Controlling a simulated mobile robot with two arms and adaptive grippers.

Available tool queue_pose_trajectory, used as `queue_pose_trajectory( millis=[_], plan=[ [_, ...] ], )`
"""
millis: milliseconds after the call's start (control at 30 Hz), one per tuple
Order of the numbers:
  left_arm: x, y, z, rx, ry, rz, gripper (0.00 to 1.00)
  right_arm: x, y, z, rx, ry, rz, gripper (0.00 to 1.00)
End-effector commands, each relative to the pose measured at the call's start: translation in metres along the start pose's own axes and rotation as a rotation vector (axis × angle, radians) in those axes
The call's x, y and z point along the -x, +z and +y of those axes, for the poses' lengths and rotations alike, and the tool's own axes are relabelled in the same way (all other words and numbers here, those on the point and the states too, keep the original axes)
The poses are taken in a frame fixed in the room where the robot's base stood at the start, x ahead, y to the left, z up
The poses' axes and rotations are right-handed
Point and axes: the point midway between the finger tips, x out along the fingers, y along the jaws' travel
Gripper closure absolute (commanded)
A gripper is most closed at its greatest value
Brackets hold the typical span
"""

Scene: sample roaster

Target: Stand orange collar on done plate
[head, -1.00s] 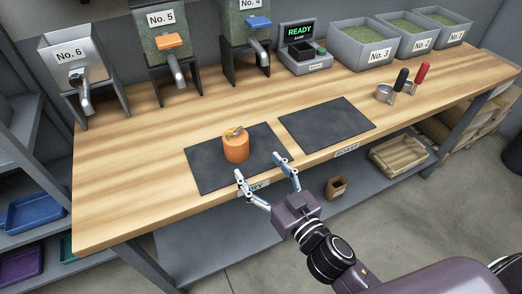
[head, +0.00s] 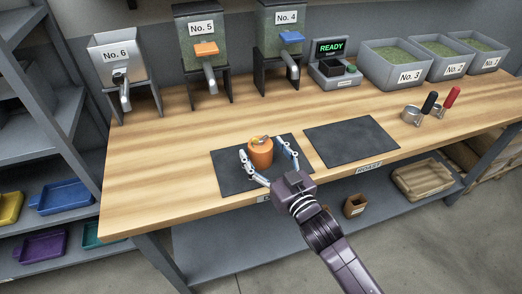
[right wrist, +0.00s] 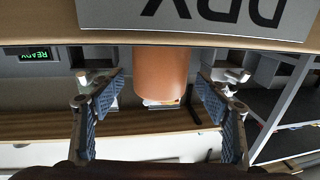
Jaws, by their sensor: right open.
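The orange collar is an upright orange cylinder (head: 261,153) with a small metal and yellow piece on top. It stands on the left dark plate (head: 232,179), at the front of the bench. My right gripper (head: 267,158) is open, with one finger on each side of the cylinder. In the right wrist view the orange cylinder (right wrist: 161,75) shows between the two open fingers (right wrist: 160,92), with gaps on both sides. A front-edge label in that view (right wrist: 215,12) reads DRY, upside down. No plate marked done is readable. My left gripper is not in view.
A second dark plate (head: 351,141), empty, lies to the right above a ROAST label (head: 368,167). Dispensers No. 6 (head: 119,60), No. 5 (head: 202,45) and No. 4 (head: 285,38) line the back. Scoops (head: 412,115) lie at the right. Bench wood between is clear.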

Motion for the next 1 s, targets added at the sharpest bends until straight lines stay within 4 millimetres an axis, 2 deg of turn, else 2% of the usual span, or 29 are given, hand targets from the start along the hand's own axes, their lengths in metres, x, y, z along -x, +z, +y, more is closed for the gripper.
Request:
queue_pose_trajectory(
  millis=[133,400,900,967,1000],
  plan=[
    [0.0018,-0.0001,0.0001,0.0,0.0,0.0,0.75,-0.015,0.0,-0.0002,-0.001,0.0,0.0,0.31],
    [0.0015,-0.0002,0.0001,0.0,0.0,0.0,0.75,-0.0168,0.0006,-0.0003,-0.001,0.0,0.0,0.32],
    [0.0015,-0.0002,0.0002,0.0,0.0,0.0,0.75,-0.0165,0.0009,-0.0002,-0.001,0.0,-0.001,0.87],
    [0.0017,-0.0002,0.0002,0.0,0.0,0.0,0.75,-0.0167,-0.0017,-0.0004,0.0,0.0,0.004,0.92],
    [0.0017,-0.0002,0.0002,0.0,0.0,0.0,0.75,-0.0167,-0.0017,-0.0004,0.0,0.0,0.004,0.98]
  ],
)
